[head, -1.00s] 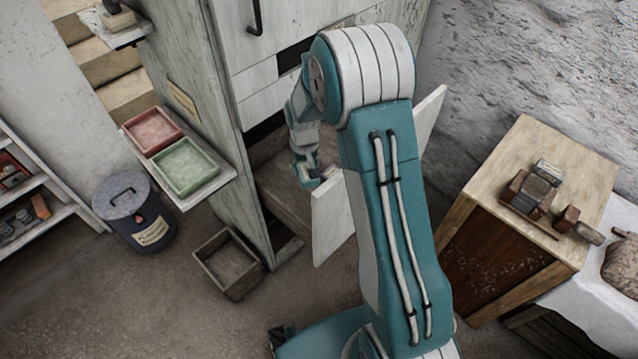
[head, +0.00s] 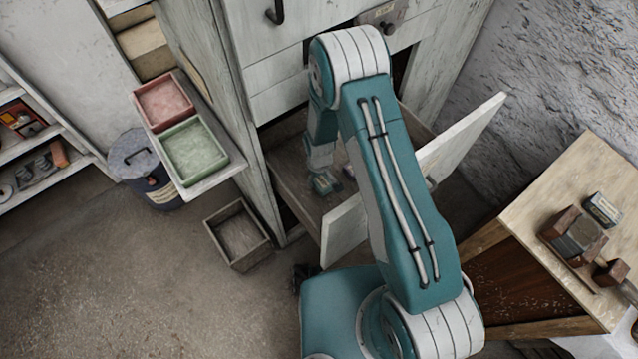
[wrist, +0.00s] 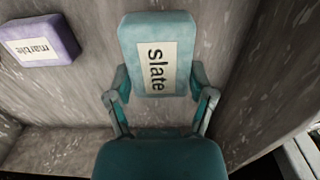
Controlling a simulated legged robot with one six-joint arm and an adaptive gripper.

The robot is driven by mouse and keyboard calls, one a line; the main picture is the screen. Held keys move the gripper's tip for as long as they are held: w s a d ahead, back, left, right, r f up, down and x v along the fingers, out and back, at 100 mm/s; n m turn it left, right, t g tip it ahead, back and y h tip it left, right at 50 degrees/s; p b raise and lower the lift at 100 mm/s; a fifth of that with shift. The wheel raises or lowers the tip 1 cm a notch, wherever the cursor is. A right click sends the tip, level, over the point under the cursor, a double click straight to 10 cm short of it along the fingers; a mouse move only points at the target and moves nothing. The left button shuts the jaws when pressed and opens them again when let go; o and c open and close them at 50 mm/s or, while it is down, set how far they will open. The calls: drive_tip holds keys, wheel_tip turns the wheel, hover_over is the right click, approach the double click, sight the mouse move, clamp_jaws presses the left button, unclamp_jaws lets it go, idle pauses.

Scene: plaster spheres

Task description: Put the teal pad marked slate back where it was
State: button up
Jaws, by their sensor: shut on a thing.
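The teal pad marked slate (wrist: 157,57) is between the two fingers of my gripper (wrist: 160,98) in the wrist view, its label facing the camera. My gripper is shut on it. A purple pad marked marble (wrist: 40,38) lies to the left, apart from the teal pad. In the head view my gripper (head: 325,185) is inside the open drawer (head: 288,172), and my arm hides part of the drawer. I cannot tell whether the teal pad touches the drawer floor.
The drawer's pale front panel (head: 343,232) stands near my arm. A wooden crate (head: 238,235) is on the floor to the left. Red (head: 164,101) and green (head: 194,151) trays sit on a side shelf. A wooden workbench (head: 548,195) stands at right.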

sight(321, 184)
drive_tip(key=f, duration=0.2)
drive_tip(key=d+f, duration=0.1)
drive_tip(key=shift+f, duration=0.35)
drive_tip(key=shift+a+f, duration=0.1)
drive_tip(key=shift+f, duration=0.05)
drive_tip(key=shift+a+f, duration=0.1)
drive_tip(key=shift+a, duration=0.25)
drive_tip(key=o, duration=1.2)
drive_tip(key=shift+d, duration=0.2)
wheel_tip(321, 184, up, 12)
drive_tip(key=shift+r, duration=0.2)
